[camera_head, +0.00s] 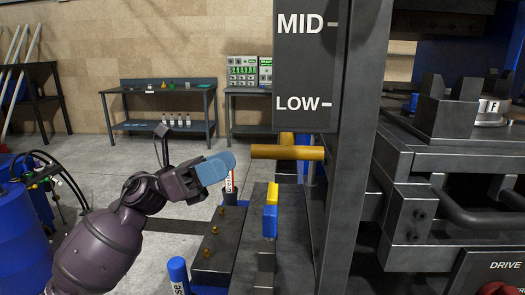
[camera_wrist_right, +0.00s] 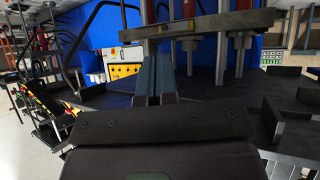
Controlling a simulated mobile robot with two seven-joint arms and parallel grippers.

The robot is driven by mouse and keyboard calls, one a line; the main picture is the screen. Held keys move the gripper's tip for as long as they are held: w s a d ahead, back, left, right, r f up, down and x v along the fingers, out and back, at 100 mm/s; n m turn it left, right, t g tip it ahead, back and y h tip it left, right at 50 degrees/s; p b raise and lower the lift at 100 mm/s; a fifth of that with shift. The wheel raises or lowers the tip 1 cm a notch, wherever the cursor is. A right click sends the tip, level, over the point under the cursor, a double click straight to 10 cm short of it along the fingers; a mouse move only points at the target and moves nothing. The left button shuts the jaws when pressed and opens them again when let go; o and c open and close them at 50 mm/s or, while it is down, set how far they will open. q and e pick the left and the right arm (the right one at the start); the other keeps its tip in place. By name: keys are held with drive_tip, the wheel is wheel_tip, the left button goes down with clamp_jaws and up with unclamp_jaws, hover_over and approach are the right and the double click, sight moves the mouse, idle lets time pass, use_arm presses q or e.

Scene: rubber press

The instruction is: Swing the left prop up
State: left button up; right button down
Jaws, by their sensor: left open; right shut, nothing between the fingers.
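A yellow round bar (camera_head: 287,152) sticks out level to the left from the dark press column (camera_head: 350,150), just below the LOW mark. I cannot tell for sure whether this bar is the left prop. My left gripper (camera_head: 217,168) has blue fingers and is close to the left of the bar's free end, a small gap apart. It is open with nothing seen in it. My right gripper (camera_wrist_right: 153,75) shows in the right wrist view with its dark fingers together and empty.
A lever with a blue and yellow grip (camera_head: 271,210) stands below the bar. A black block with brass knobs (camera_head: 217,245) and a blue post (camera_head: 178,275) are in front. The dark MID/LOW scale plate (camera_head: 305,65) hangs above. Open floor lies behind left.

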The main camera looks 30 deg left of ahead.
sight(260, 151)
use_arm(q)
drive_tip(key=p+x, duration=0.1)
drive_tip(key=x, duration=0.7)
drive_tip(key=shift+c, duration=0.2)
clamp_jaws()
